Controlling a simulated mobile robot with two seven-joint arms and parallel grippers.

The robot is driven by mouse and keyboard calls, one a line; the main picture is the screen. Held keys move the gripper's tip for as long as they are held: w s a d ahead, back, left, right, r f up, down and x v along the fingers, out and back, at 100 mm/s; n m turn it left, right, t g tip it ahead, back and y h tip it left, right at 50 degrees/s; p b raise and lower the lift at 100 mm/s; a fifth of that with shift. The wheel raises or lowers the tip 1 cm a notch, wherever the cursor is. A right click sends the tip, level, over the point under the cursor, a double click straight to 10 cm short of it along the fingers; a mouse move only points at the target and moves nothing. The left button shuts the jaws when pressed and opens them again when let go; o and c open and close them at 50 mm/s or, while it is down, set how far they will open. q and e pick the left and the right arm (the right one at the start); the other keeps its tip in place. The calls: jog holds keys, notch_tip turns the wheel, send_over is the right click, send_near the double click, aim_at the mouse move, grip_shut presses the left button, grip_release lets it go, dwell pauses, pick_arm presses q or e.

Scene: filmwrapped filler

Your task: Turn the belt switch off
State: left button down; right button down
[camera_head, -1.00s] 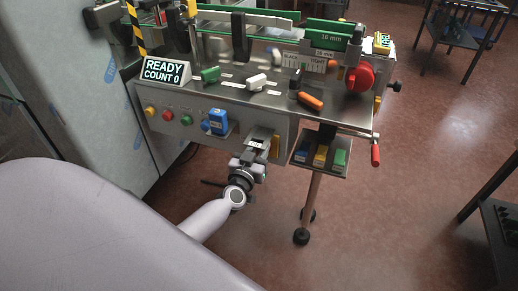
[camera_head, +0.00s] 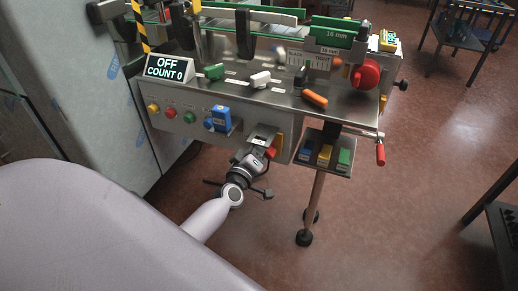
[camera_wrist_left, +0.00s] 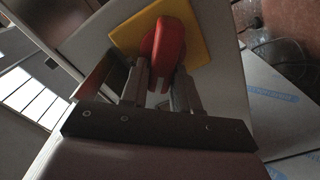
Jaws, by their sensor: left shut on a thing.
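The belt switch is a red knob (camera_wrist_left: 170,38) on a yellow plate (camera_wrist_left: 125,38) in the left wrist view. In the head view the yellow plate (camera_head: 279,142) is on the right part of the machine's front panel, with a bit of the red knob (camera_head: 271,152) beside my gripper. My left gripper (camera_wrist_left: 160,82) has one finger on each side of the knob and is shut on it. It also shows in the head view (camera_head: 262,148), partly hiding the switch. The display (camera_head: 170,68) reads "OFF COUNT 0". My right gripper is not in view.
A blue device (camera_head: 221,118) and several coloured buttons (camera_head: 171,112) are left of the switch. An orange-handled piece (camera_head: 315,99) lies on the machine top. A small tray (camera_head: 324,163) of coloured blocks is to the right. Open floor lies right of the machine.

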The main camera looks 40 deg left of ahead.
pick_arm(q)
jog(key=shift+s+a+f+n+b, duration=0.1)
jog(key=shift+f+n+b, duration=0.25)
jog(key=shift+n, duration=0.95)
jog(key=shift+w+f+n+b, duration=0.1)
jog(key=shift+n+b, duration=0.45)
jog(key=shift+n, duration=0.75)
jog(key=shift+s+a+f+n+b, duration=0.1)
jog(key=shift+f+n+b, duration=0.25)
jog(key=shift+n, duration=0.95)
jog(key=shift+r, duration=0.1)
jog(key=shift+n, duration=0.3)
jog(key=c, duration=0.9)
grip_release()
jog(key=shift+v, duration=3.6)
